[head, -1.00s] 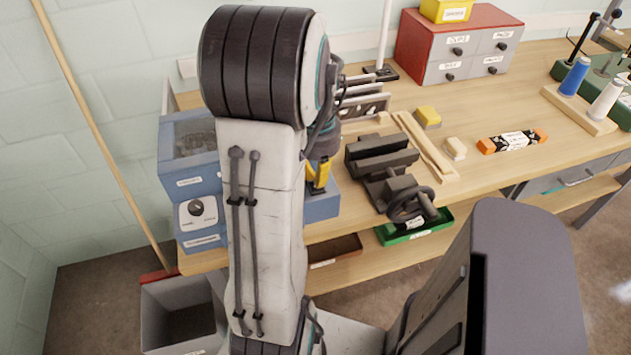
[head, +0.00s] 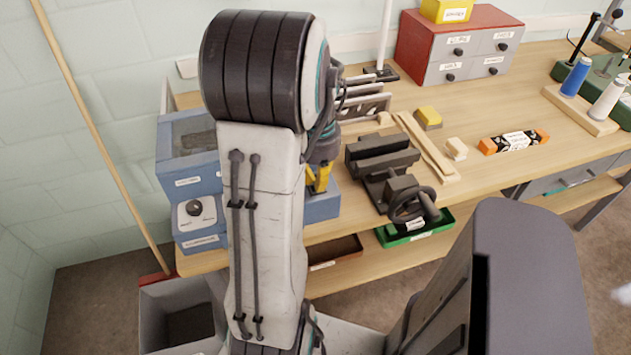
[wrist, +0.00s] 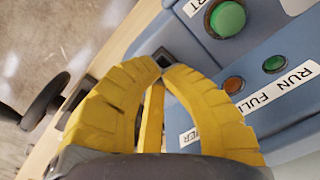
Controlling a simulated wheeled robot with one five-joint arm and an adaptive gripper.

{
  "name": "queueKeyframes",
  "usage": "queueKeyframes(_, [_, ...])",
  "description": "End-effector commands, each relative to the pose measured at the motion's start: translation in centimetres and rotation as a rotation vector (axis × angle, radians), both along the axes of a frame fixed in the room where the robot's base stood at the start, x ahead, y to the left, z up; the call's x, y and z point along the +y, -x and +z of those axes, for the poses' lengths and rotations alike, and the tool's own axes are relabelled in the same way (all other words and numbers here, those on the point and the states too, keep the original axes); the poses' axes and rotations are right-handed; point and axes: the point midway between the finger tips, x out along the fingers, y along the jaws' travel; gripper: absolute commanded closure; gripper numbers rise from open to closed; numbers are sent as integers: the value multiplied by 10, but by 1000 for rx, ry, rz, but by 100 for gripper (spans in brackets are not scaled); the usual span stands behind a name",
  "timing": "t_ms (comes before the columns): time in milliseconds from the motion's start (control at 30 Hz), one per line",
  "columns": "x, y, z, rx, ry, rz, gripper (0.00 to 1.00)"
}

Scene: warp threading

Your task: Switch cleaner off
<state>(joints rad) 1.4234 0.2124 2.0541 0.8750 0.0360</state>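The cleaner is a blue machine (head: 188,170) at the left end of the bench, with a dark lid window (head: 193,137) and a dark round knob (head: 194,208) on a white plate. My gripper (head: 319,179) is right of it, partly hidden by my arm, over a blue box part. In the wrist view my gripper's yellow fingers (wrist: 160,68) curve together, tips nearly meeting, with a yellow bar between them. The tips are at a small black switch-like part (wrist: 163,57) on a blue panel; contact is unclear. The panel has a green button (wrist: 228,18), an orange light (wrist: 233,85) and a green light (wrist: 274,64).
A dark vise (head: 390,180) stands right of my gripper. A grey bin (head: 180,310) stands on the floor at the left, with a broom handle (head: 95,130) leaning behind it. Wood strips (head: 425,145) and a red drawer cabinet (head: 455,45) sit farther along the bench.

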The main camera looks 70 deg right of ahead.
Motion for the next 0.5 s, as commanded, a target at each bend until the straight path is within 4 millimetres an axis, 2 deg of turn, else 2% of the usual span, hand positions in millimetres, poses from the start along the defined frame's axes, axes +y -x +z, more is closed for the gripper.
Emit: queueKeyframes(500, [0,0,-8,0,-1,0,100])
